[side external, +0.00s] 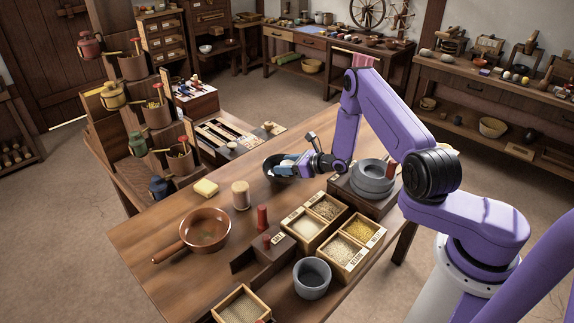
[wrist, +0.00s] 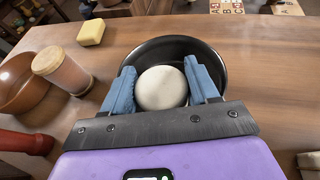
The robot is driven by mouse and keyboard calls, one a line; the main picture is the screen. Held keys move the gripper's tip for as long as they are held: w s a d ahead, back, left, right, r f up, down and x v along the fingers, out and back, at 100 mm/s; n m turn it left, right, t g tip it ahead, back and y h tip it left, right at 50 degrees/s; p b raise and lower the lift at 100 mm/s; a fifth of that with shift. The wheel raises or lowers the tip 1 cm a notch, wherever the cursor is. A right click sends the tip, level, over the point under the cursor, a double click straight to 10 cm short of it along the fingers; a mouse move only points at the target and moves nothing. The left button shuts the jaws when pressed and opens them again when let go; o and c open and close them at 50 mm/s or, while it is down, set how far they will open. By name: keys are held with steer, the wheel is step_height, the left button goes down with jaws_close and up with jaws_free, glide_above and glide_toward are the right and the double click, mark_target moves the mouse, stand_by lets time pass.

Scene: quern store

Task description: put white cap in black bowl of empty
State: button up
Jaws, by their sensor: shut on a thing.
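In the wrist view my gripper (wrist: 162,88) has its two blue fingers closed on the sides of the white cap (wrist: 161,88), which looks round and smooth. The black bowl (wrist: 217,66) lies around and beyond the cap, which overlaps the bowl's inside in this view. Whether the cap touches the bowl's bottom cannot be told. In the side view my gripper (side external: 290,166) is at the black bowl (side external: 271,172) on the table, and its fingers hide part of the bowl. The cap is barely visible there.
A yellow block (side external: 206,188), a cork-topped jar (side external: 240,195) and a brown pan (side external: 205,230) stand left of the bowl. Wooden boxes of grain (side external: 326,208), a grey cup (side external: 312,278) and a stone quern (side external: 372,178) stand to the right. Bare table lies in front of the bowl.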

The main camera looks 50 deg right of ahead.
steer(key=shift+f, duration=0.6)
steer(key=o, duration=1.1)
steer(key=shift+c, duration=0.2)
